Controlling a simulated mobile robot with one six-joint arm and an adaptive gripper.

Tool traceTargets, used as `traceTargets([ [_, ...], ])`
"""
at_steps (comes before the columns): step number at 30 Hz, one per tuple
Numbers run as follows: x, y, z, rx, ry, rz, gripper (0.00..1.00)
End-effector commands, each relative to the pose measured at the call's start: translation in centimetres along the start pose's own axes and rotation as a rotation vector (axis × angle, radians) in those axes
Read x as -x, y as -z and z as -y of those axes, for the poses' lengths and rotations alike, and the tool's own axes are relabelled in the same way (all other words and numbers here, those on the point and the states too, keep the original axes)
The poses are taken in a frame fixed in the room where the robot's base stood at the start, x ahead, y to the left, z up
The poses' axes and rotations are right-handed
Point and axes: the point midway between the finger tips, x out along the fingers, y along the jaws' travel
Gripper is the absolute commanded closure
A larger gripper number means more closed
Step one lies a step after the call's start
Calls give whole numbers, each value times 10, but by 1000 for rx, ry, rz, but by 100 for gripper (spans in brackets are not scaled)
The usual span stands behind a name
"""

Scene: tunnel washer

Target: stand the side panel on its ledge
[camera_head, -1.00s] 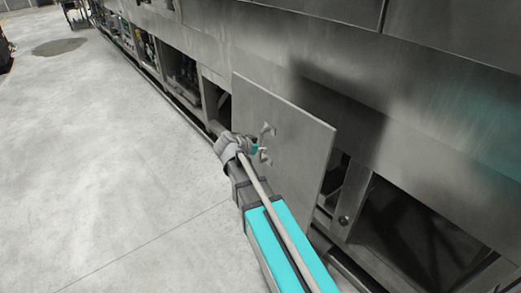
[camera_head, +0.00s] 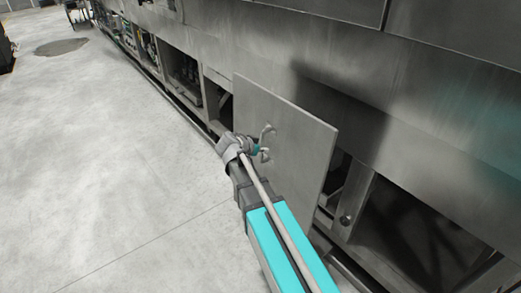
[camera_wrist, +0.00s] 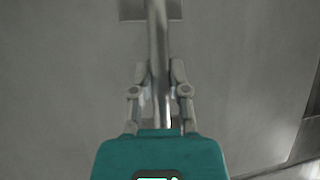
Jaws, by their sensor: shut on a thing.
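The side panel (camera_head: 290,150) is a flat grey metal sheet, upright in front of the lower openings of the washer in the head view. It has a bar handle on its outer face. My gripper (camera_head: 264,150) is shut on that handle. In the wrist view my gripper (camera_wrist: 158,85) has a finger on each side of the handle bar (camera_wrist: 158,40), and the panel face (camera_wrist: 235,60) fills most of the picture. My arm hides the panel's lower left part. The ledge is not clearly visible, and I cannot tell whether the panel's bottom edge touches it.
The washer's steel upper body (camera_head: 400,90) overhangs behind the panel. An open bay (camera_head: 420,235) lies to the right, and open bays with machinery (camera_head: 185,75) run to the left. The concrete floor (camera_head: 100,170) at left is clear, with a dark patch (camera_head: 62,46) far off.

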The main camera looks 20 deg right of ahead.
Motion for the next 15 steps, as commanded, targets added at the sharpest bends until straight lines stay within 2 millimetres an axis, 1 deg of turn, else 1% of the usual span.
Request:
traceTargets([
  [15,-13,10,-3,1,-1,-4,100],
])
